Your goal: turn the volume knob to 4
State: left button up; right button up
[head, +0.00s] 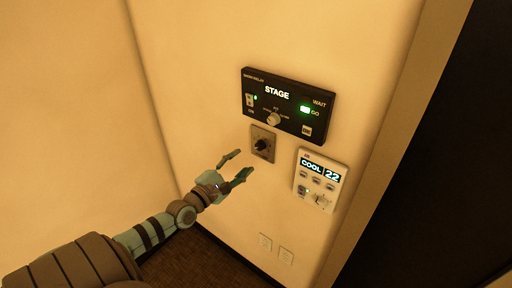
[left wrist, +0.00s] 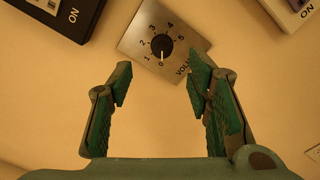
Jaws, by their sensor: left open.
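The volume knob (head: 262,145) is a black round knob on a small grey metal plate on the wall, below the black stage panel. In the left wrist view the knob (left wrist: 161,46) has a dial marked 0 to 5 around it, and its white pointer line appears to be at 0. My left gripper (head: 243,163) is open and empty, just left of and below the plate, apart from the knob. In the left wrist view the open fingers (left wrist: 160,72) stand either side of the picture, with the knob ahead between and beyond their tips. My right gripper is not in view.
The black stage panel (head: 290,86) is just above, with its own pale knob (head: 273,119), a switch and a lit green GO. A white thermostat panel (head: 309,194) reading COOL 22 is at the right. The wall at left is bare.

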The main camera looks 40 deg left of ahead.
aim_at(259, 147)
pick_arm(q)
jog(key=w+b, duration=0.1)
jog(key=w, duration=0.2)
jog(key=w+b, duration=0.2)
jog(key=w+f+b, duration=0.1)
jog(key=w+b, duration=0.1)
jog(key=w, duration=0.1)
jog(key=shift+w+a+f, duration=0.1)
jog(key=shift+w, duration=0.25)
jog(key=shift+w+b, duration=0.25)
jog(key=shift+b, duration=0.05)
jog(key=shift+r, duration=0.45)
grip_shut()
